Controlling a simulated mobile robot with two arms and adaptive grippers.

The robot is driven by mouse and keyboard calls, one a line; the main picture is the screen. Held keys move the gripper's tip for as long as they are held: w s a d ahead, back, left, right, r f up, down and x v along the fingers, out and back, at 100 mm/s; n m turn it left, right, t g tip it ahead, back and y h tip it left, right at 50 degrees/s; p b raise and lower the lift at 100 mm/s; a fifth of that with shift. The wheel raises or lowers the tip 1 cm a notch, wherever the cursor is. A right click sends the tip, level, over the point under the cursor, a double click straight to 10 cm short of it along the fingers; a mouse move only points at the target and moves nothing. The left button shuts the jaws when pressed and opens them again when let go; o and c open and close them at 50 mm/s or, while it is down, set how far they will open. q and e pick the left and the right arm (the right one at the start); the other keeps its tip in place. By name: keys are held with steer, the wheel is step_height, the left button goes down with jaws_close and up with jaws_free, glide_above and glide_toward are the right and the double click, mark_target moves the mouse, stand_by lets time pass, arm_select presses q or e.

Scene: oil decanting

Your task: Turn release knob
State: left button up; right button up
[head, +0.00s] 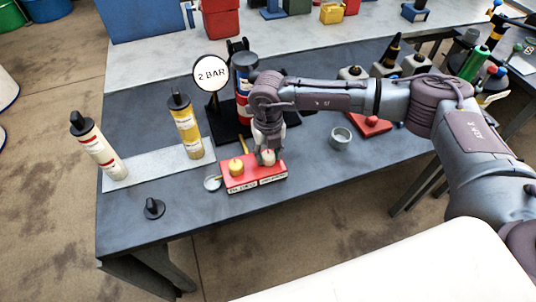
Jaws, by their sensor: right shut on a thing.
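A red control box (258,181) sits near the front edge of the dark table. It carries a yellow knob (236,166) on the left and a cream knob (268,157) on the right. The labels on its front are too small to read. My right gripper (266,149) reaches down from the right and is shut on the cream knob, partly hiding it. A round gauge reading "2 BAR" (210,73) stands behind the box. My left gripper is not in view.
A yellow bottle (187,128) and a white bottle (98,148) stand on a pale strip at left. A black cap (153,208) lies at the front. A grey cup (341,138) stands right of the box. A striped canister (243,85) stands close behind my gripper.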

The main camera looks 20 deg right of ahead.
mark_target(269, 154)
steer(key=m+b, duration=0.1)
steer(key=m, duration=0.2)
steer(key=shift+f+m+b, duration=0.1)
steer(key=shift+m+b, duration=0.2)
steer(key=shift+b, duration=0.1)
steer(key=m+b, duration=0.2)
steer(key=m, duration=0.2)
steer(key=shift+d+m, duration=0.1)
steer(key=shift+m, duration=0.2)
steer(key=m+b, duration=0.1)
steer(key=m, duration=0.2)
steer(key=shift+m, duration=2.1)
steer(key=shift+r, duration=0.2)
steer(key=o, duration=1.1)
steer(key=shift+o, duration=0.2)
step_height(269, 154, up, 12)
steer(key=shift+f, duration=0.1)
